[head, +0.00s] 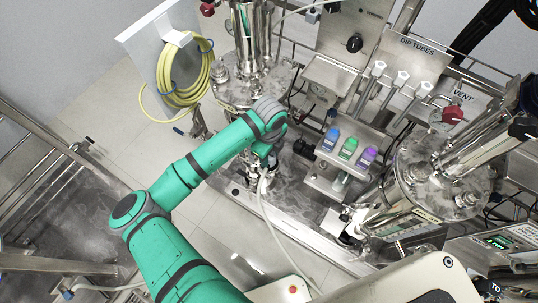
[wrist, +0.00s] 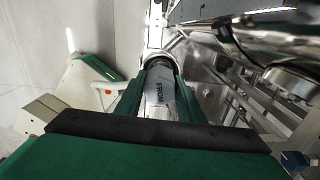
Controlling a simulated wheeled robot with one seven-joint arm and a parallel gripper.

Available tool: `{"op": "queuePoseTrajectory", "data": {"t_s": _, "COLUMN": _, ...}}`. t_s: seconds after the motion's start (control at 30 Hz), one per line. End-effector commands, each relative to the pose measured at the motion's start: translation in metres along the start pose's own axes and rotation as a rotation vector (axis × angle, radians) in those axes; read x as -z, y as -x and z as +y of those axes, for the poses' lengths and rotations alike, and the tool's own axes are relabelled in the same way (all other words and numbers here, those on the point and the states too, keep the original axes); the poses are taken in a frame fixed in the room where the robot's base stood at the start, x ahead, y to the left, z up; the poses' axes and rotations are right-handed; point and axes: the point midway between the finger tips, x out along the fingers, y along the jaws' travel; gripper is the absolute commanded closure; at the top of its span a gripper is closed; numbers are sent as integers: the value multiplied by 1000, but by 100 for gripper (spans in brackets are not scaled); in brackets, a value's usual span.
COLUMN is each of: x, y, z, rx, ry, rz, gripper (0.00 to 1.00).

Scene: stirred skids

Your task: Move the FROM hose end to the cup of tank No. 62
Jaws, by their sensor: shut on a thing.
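Two steel tanks stand here, a left one (head: 247,88) and a right one (head: 437,188). I cannot read a number 62 on either, and I cannot make out its cup; my arm hides part of the left tank's base.
Blue (head: 330,139), green (head: 348,148) and purple (head: 366,157) capped bottles stand on a ledge between the tanks. Dip tubes (head: 378,70) stand behind them. A coiled yellow hose (head: 190,80) hangs at the upper left. The floor (head: 110,125) left of my arm is clear.

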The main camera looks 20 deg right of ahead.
Motion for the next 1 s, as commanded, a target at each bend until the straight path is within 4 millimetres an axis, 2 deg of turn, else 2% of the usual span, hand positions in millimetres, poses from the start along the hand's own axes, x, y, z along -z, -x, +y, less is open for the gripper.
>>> {"op": "queuePoseTrajectory", "data": {"t_s": 0.17, "x": 0, "y": -5, "z": 0, "rx": 1, "ry": 1, "rz": 0, "gripper": 97}}
{"op": "queuePoseTrajectory", "data": {"t_s": 0.2, "x": 0, "y": -5, "z": 0, "rx": 1, "ry": 0, "rz": 0, "gripper": 56}}
{"op": "queuePoseTrajectory", "data": {"t_s": 0.27, "x": 0, "y": -5, "z": 0, "rx": 1, "ry": 0, "rz": 0, "gripper": 44}}
{"op": "queuePoseTrajectory", "data": {"t_s": 0.53, "x": 0, "y": -5, "z": 0, "rx": 0, "ry": 0, "rz": 0, "gripper": 44}}
{"op": "queuePoseTrajectory", "data": {"t_s": 0.67, "x": -1, "y": 2, "z": 0, "rx": 0, "ry": 0, "rz": -1, "gripper": 44}}
{"op": "queuePoseTrajectory", "data": {"t_s": 0.77, "x": -1, "y": 15, "z": 0, "rx": 2, "ry": 0, "rz": -1, "gripper": 44}}
{"op": "queuePoseTrajectory", "data": {"t_s": 1.0, "x": -1, "y": 60, "z": 0, "rx": 2, "ry": 0, "rz": -2, "gripper": 44}}
